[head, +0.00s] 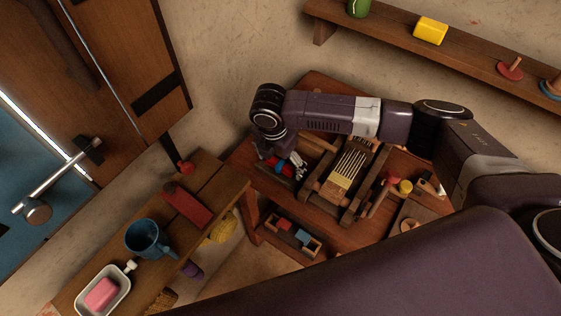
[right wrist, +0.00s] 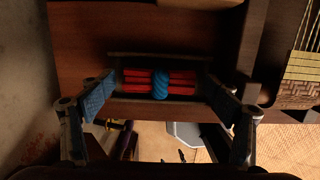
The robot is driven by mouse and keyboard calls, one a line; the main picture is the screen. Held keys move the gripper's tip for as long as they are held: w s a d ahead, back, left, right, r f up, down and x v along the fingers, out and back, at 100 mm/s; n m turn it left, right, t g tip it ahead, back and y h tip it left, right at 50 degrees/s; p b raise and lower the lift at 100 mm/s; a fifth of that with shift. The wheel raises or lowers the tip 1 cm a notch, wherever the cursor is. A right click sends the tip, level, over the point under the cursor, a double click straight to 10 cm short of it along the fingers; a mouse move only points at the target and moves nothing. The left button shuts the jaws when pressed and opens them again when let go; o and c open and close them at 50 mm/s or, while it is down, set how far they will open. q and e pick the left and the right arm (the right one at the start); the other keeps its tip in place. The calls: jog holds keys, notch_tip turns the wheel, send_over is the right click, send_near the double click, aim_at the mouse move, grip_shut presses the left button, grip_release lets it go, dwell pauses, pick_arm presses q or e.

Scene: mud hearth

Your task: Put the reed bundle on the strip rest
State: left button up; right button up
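The reed bundle (right wrist: 182,78) is a set of red sticks with a blue tie around its middle. It lies in a narrow dark wooden holder (right wrist: 158,57) in the right wrist view. In the head view the bundle (head: 287,170) shows as a bit of red under my right gripper (head: 283,161). My right gripper (right wrist: 160,90) is open, its blue-padded fingers on either side of the bundle, apart from it. I cannot tell for sure which piece is the strip rest. My left gripper is not in view.
A wooden weaving frame with pale strips (head: 349,168) stands right of the gripper. A red-knobbed tool (head: 388,180) and a yellow pot (head: 405,187) lie beyond it. A low box of coloured blocks (head: 288,232) sits below. A bench (head: 227,185) with a blue mug (head: 146,240) stands left.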

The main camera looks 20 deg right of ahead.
aim_at(277, 166)
notch_tip(277, 166, up, 12)
jog(key=s+a+b, duration=0.1)
jog(key=b, duration=0.1)
jog(key=shift+a, duration=0.2)
